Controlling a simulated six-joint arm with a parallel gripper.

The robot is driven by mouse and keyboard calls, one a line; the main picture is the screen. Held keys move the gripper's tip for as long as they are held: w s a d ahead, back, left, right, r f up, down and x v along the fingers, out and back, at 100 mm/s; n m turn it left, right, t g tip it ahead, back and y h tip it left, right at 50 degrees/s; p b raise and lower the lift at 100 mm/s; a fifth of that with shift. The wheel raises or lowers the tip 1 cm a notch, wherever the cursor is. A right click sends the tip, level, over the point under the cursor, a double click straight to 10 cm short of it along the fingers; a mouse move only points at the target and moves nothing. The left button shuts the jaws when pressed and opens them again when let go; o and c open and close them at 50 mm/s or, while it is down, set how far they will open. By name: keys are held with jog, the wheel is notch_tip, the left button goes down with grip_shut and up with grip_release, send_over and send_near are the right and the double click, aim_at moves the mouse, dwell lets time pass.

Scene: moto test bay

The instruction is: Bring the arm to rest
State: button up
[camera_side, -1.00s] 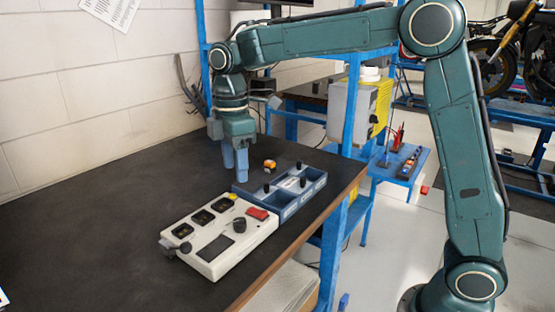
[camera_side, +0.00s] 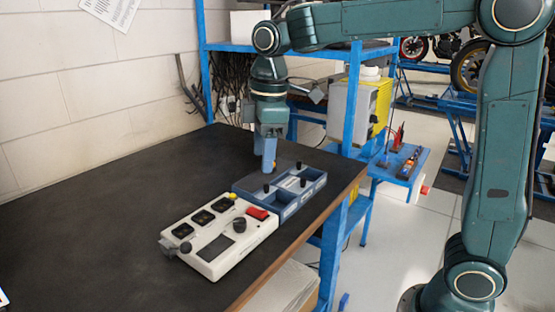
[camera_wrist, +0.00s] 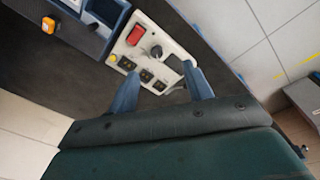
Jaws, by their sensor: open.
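My gripper (camera_side: 269,166) points down above the dark bench (camera_side: 90,220), behind the blue tray. In the wrist view its two blue fingers (camera_wrist: 160,72) stand apart with nothing held between them. In the side view they overlap and mostly hide a small orange and black object, which shows clearly in the wrist view (camera_wrist: 49,25). That view is tilted, with the object at the upper left, clear of the fingers. My arm reaches in from the right, its upper link across the top of the side view.
A white control box (camera_side: 212,262) with a red switch and black knob lies on the bench. The blue tray (camera_side: 290,211) with black knobs adjoins it. A blue shelf post (camera_side: 351,105) and grey cabinet stand behind.

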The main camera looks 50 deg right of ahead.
jog(key=s+d+f+m+t, duration=0.1)
jog(key=s+m, duration=0.4)
jog(key=s, duration=0.5)
jog(key=s+d+f+m+t, duration=0.2)
jog(key=s+m, duration=0.3)
jog(key=s, duration=0.5)
jog(key=shift+s+d+m+t, duration=0.3)
jog(key=shift+s+d+t, duration=0.1)
jog(key=shift+d+t, duration=0.35)
jog(key=shift+c, duration=0.4)
